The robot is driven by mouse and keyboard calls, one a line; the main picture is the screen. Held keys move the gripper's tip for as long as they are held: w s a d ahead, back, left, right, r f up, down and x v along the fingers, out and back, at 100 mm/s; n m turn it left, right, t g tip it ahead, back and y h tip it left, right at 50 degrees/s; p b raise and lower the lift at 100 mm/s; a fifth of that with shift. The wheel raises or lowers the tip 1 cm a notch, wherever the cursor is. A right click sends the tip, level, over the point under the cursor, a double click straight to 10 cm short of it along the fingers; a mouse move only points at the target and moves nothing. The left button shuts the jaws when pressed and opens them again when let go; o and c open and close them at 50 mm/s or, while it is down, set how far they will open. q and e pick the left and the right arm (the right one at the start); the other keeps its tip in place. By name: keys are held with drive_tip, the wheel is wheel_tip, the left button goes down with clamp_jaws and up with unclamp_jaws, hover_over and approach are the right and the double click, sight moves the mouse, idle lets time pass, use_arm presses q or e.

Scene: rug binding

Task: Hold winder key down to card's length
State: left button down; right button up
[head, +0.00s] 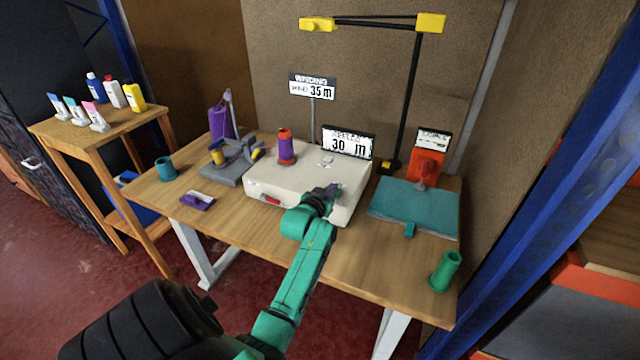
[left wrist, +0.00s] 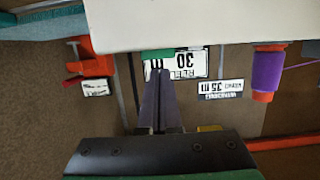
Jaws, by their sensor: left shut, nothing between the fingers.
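The white winder box (head: 300,181) stands mid-table with a purple and orange spool (head: 286,148) on top. A plate (head: 347,143) at its back reads 30 m. A sign (head: 312,86) on a post behind reads WINDING and 35 m. My left gripper (head: 334,189) is shut and empty over the box's right part, pointing down. In the left wrist view its fingers (left wrist: 156,92) end beside a small green piece (left wrist: 157,54) at the box's edge, perhaps the key. I cannot tell whether they touch it. The gripper hides that spot in the head view. My right gripper is out of view.
A teal mat (head: 412,207) with an orange stand (head: 426,165) lies right of the box. A green spool (head: 446,271) stands at the front right corner. A black lamp post (head: 408,100) rises behind.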

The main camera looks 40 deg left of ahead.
use_arm(q)
drive_tip(key=r+b+v, duration=0.1)
drive_tip(key=r+v, duration=0.1)
drive_tip(key=v, duration=0.9)
drive_tip(key=shift+w, duration=0.25)
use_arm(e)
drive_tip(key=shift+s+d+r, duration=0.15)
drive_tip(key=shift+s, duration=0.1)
use_arm(q)
drive_tip(key=shift+a, duration=0.1)
